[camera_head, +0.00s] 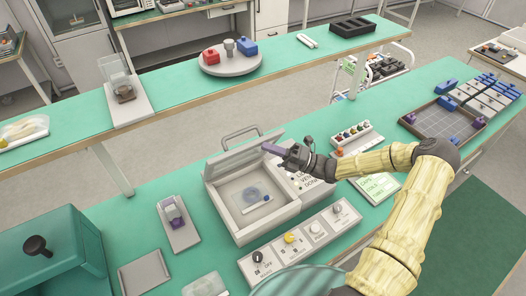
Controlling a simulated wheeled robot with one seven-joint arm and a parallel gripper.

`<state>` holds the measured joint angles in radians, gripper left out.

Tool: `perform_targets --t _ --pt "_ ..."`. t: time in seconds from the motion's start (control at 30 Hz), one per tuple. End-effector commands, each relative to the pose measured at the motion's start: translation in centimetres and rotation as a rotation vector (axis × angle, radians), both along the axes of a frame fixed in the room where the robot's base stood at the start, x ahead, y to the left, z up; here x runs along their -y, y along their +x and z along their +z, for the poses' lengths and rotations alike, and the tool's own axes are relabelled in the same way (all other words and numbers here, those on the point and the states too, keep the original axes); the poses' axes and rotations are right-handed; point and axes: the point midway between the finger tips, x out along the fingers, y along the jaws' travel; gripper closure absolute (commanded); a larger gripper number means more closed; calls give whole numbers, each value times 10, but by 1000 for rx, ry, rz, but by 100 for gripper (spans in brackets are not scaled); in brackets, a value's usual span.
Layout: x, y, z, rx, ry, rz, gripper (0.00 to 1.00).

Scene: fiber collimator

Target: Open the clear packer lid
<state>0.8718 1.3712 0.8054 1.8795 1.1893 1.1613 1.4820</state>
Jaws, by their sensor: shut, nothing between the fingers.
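The clear packer (236,231) is a pale grey box on the green bench. A blue coil and a white strip show inside its chamber. Its lid (238,163), with a metal loop handle (240,132) at the far side, appears tilted up along the back; its exact angle is hard to tell. My gripper (271,149) is shut and empty at the lid's upper right corner. I cannot tell whether it touches the lid. My wrist lies over part of the packer's labelled right panel.
A control box with knobs (303,244) stands in front of the packer. A small grey stand with a purple-topped item (177,222) is to its left, and a teal machine (55,252) at far left. A row of colored parts (356,136) stands behind my forearm.

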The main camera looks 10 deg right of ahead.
Motion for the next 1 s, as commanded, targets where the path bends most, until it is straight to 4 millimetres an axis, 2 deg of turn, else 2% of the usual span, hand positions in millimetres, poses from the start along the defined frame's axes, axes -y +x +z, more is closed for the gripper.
perform_targets --t 0.57,0.87,1.0 --pt "9 4 2 -19 -8 -18 100" --pt "15 -18 -17 -23 -7 -3 100" --pt "42 -25 -31 -20 -11 -3 100"
